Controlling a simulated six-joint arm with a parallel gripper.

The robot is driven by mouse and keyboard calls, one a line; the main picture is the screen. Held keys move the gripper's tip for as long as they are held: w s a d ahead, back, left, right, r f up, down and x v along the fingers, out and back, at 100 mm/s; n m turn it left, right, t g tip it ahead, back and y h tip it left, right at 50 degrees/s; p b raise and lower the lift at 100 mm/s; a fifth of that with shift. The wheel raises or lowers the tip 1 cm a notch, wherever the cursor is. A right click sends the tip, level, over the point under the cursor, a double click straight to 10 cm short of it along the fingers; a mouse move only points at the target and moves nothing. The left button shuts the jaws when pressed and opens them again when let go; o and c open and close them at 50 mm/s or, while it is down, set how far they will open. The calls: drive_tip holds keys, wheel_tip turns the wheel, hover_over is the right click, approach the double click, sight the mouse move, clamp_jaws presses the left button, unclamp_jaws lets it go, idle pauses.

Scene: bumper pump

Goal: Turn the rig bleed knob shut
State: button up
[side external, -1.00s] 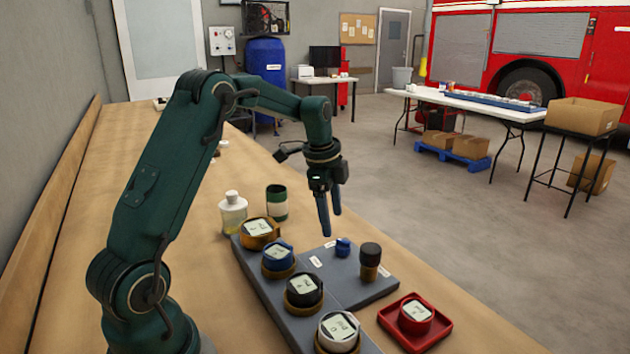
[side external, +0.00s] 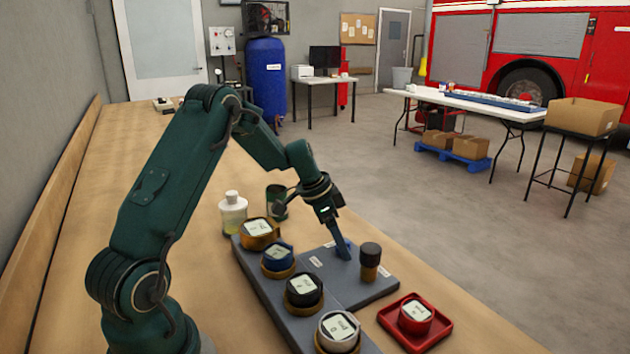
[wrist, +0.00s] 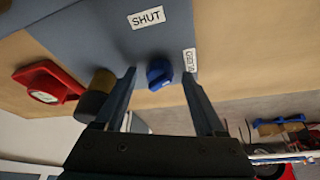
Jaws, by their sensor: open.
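The blue bleed knob (wrist: 159,73) shows in the wrist view on the grey rig plate (wrist: 95,40). The white SHUT label (wrist: 146,18) lies on the plate near it, and a second small label (wrist: 190,60) is turned sideways and hard to read. My gripper (wrist: 160,82) is open, with one finger on each side of the knob. I cannot tell whether the fingers touch it. In the side view my gripper (side external: 345,252) points down at the plate (side external: 345,287) and its fingers hide the knob.
A black-capped brass post (side external: 370,262) stands close to the right of my fingers. A red tray (side external: 414,323) with a red gauge is nearer the camera. Several gauges, such as the black one (side external: 303,291), line the plate's left side. A bottle (side external: 232,214) and green cup (side external: 276,200) stand behind.

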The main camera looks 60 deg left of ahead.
clamp_jaws()
drive_tip(key=n, duration=0.2)
drive_tip(key=n+y, duration=0.1)
drive_tip(key=n, duration=0.1)
drive_tip(key=n+y, duration=0.1)
drive_tip(key=n, duration=0.1)
drive_tip(key=shift+d, duration=0.25)
drive_tip(key=shift+w+d+n+g+y, duration=0.15)
drive_tip(key=shift+n+y, duration=0.45)
drive_tip(key=shift+n, duration=0.8)
drive_tip(key=shift+s+n+g+y, duration=0.15)
drive_tip(key=shift+n+y, duration=0.45)
drive_tip(key=shift+n, duration=0.8)
drive_tip(key=shift+w+r+n, duration=0.1)
drive_tip(key=shift+n, duration=0.2)
unclamp_jaws()
